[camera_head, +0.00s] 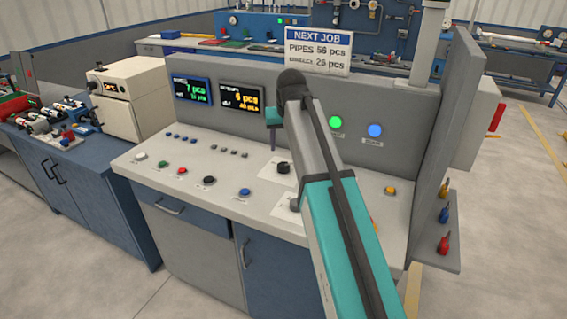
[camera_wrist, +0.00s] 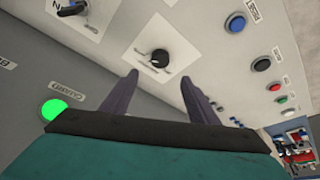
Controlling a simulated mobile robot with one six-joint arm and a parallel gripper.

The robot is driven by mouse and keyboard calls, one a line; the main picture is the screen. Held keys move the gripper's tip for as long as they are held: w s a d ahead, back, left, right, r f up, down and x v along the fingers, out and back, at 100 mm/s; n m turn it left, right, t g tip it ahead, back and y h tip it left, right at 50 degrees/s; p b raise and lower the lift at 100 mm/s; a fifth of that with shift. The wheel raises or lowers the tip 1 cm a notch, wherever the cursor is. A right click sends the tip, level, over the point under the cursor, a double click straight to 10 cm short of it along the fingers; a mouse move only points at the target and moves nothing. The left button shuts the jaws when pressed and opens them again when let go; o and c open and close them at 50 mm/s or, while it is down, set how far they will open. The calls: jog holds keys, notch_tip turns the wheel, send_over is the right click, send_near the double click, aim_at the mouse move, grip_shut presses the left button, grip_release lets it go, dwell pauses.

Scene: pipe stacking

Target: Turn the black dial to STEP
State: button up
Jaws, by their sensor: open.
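The black dial (camera_head: 283,168) sits on a white plate on the sloped control panel, just right of and below my gripper in the head view. In the wrist view the black dial (camera_wrist: 159,58) shows on its white plate just beyond the gap between the fingertips; its markings are too small to read. My gripper (camera_wrist: 160,79) is open and empty, with dark fingers on either side of that gap. In the head view my gripper (camera_head: 273,141) hangs above the panel, its fingers small. No contact with the dial shows.
A second dial (camera_wrist: 73,9) stands on a neighbouring plate; my arm partly hides that area in the head view. A blue button (camera_head: 245,192) and a black button (camera_head: 209,180) lie to the left. The upright back panel has a lit green lamp (camera_head: 335,122) and blue lamp (camera_head: 375,130).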

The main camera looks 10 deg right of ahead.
aim_at(283, 165)
jog(key=shift+p+x, duration=0.9)
jog(key=shift+x, duration=5.15)
jog(key=shift+s, duration=0.1)
jog(key=c, duration=1)
